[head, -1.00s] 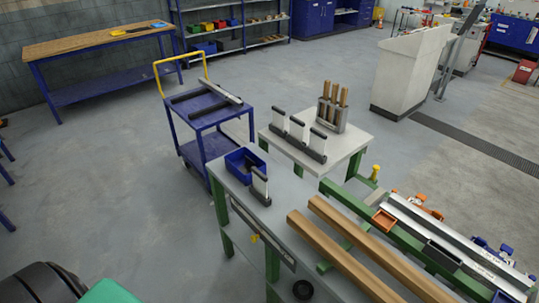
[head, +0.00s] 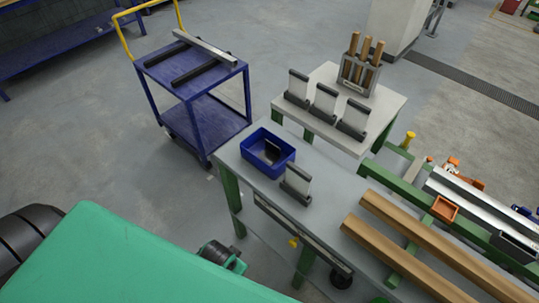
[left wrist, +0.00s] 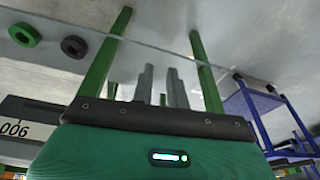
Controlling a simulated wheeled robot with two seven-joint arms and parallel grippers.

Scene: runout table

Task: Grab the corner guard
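A small dark piece (head: 272,151), which may be the corner guard, lies inside the blue bin (head: 256,166) on the near end of the grey table (head: 325,190). Its shape is too small to tell. In the left wrist view my left gripper (left wrist: 159,78) shows two grey fingers apart, with nothing visible between them. The left gripper's fingers do not show in the head view; my green arm parts fill the lower left there, short of the table. My right gripper is in neither view.
Wooden bars (head: 420,246) lie to the right. A white side table (head: 385,105) carries several similar holders and a rack of wooden handles (head: 360,72). A blue cart (head: 190,75) stands behind left.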

